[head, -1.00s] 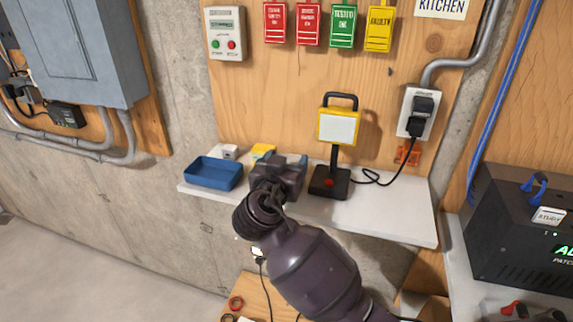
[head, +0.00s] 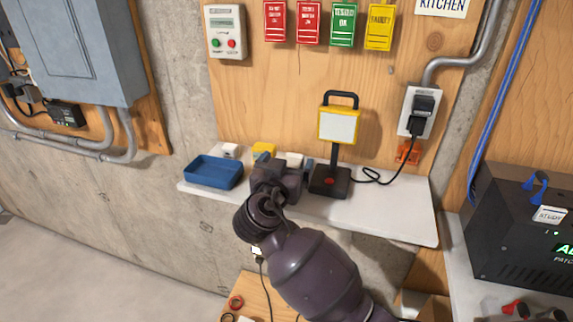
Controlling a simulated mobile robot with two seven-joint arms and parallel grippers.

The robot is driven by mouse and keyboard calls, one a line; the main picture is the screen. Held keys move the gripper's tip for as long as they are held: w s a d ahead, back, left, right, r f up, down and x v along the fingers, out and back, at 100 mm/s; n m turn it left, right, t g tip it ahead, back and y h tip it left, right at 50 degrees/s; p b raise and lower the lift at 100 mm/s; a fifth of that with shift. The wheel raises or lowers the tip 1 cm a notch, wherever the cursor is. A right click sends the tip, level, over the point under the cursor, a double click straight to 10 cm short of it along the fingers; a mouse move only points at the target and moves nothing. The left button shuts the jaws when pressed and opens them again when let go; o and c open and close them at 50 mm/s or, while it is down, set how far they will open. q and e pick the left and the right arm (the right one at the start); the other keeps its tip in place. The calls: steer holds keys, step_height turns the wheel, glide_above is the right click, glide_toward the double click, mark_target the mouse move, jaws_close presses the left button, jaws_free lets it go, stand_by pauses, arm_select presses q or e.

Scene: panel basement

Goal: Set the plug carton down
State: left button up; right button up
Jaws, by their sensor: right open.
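My right gripper (head: 284,166) is open over the shelf, seen from behind, with its wrist blocking part of the view. A small pale box (head: 294,158) shows just beyond it, close to the right finger; its lower part is hidden and I cannot tell whether the fingers touch it. It appears to rest on the white shelf (head: 385,211). A yellow box (head: 264,149) stands just left of it, partly hidden by the gripper. No label can be read, so I cannot tell for certain which box is the plug carton. My left gripper is not in view.
A blue tray (head: 213,173) and a small white block (head: 230,150) are at the shelf's left end. A work lamp (head: 338,126) stands right of the gripper, its cord running to a wall socket (head: 418,112). The shelf's right front is clear.

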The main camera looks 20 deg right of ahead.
steer(key=shift+r, duration=0.2)
steer(key=b+v, duration=0.1)
steer(key=v, duration=1.1)
steer(key=shift+b, duration=0.35)
